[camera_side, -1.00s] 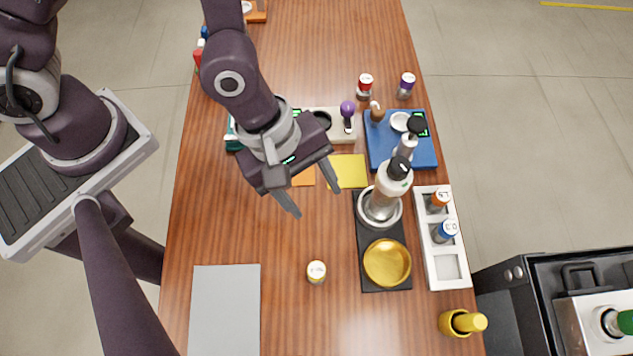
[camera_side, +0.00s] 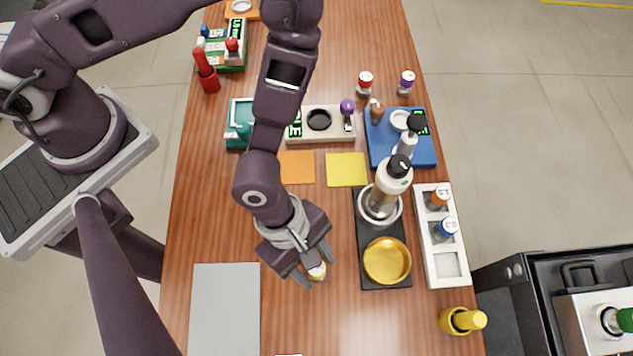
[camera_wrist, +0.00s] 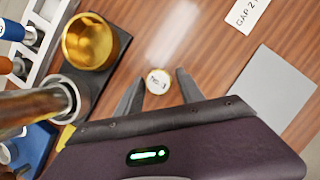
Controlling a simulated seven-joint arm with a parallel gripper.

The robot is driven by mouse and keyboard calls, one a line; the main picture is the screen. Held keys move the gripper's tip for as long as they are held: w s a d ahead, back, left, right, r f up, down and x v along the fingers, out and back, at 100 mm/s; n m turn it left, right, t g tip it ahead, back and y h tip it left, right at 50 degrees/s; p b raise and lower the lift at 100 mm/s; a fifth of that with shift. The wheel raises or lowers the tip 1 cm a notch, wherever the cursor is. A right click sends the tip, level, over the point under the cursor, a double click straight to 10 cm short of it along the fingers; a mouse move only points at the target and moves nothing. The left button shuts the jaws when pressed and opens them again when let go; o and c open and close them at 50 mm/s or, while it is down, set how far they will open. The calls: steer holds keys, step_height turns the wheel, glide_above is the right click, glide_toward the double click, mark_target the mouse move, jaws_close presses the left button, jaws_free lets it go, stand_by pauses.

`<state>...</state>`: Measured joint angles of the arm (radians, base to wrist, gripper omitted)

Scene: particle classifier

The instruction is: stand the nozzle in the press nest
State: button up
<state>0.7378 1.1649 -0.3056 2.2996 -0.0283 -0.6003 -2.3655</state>
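A small round piece with a printed pale top (camera_side: 317,272) stands on the table; it also shows in the wrist view (camera_wrist: 158,81). I cannot tell for certain whether it is the nozzle. My gripper (camera_side: 319,270) is low over it. In the wrist view my gripper (camera_wrist: 158,85) is open, one finger on each side of the piece, with gaps. A beige unit (camera_side: 336,138) with a dark ring (camera_side: 319,119), a purple-knobbed lever (camera_side: 348,107) and a green display may be the press and its nest. The ring looks empty.
Right of my gripper, a tall white-and-metal column (camera_side: 392,178) stands beside a gold bowl (camera_side: 387,260) on a black base. A white rack (camera_side: 431,265) holds bottles. A blue unit (camera_side: 382,155) stands farther back. A grey mat (camera_side: 226,310) lies left; nearby wood is clear.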

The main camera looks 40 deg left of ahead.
jaws_close()
